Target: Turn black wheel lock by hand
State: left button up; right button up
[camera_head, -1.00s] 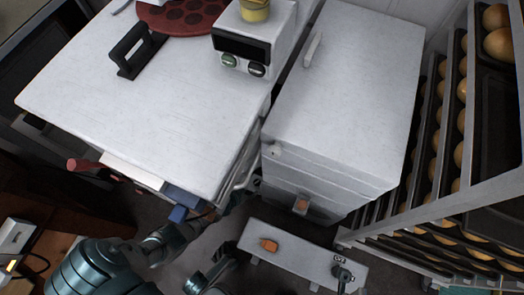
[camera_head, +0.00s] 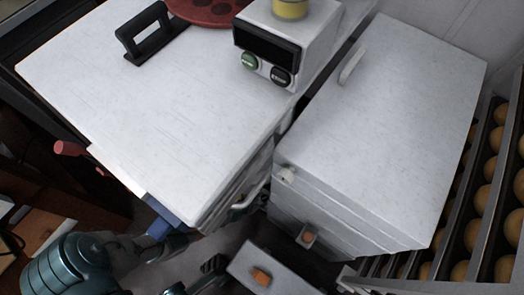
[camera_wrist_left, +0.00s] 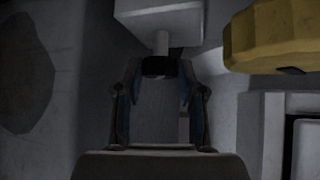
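A small black piece (camera_wrist_left: 160,67), which may be the wheel lock, sits at the lower end of a short pale shaft under a white block (camera_wrist_left: 160,22) in the left wrist view. My left gripper (camera_wrist_left: 160,85) is open, with its dark blue-edged fingers on either side of the black piece. I cannot tell whether they touch it. In the head view my left arm reaches in from the lower left beside the front edge of the white table. Its fingers are not clear there. My right gripper is not in view.
A white table (camera_head: 140,110) bears a black handle (camera_head: 146,35) and a box with two knobs (camera_head: 272,45). A white cabinet (camera_head: 390,120) stands right of it. A rack of round buns (camera_head: 484,200) is farther right. A yellow object (camera_wrist_left: 275,38) lies right of my left gripper.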

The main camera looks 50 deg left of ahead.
pick_arm(q)
jog(key=shift+a, duration=0.1)
jog(key=shift+c, duration=0.9)
jog(key=shift+a+m+h, duration=0.15)
jog(key=shift+m+h, duration=1.15)
jog(key=shift+m, duration=0.3)
jog(key=o, duration=1.1)
jog(key=shift+o, duration=0.2)
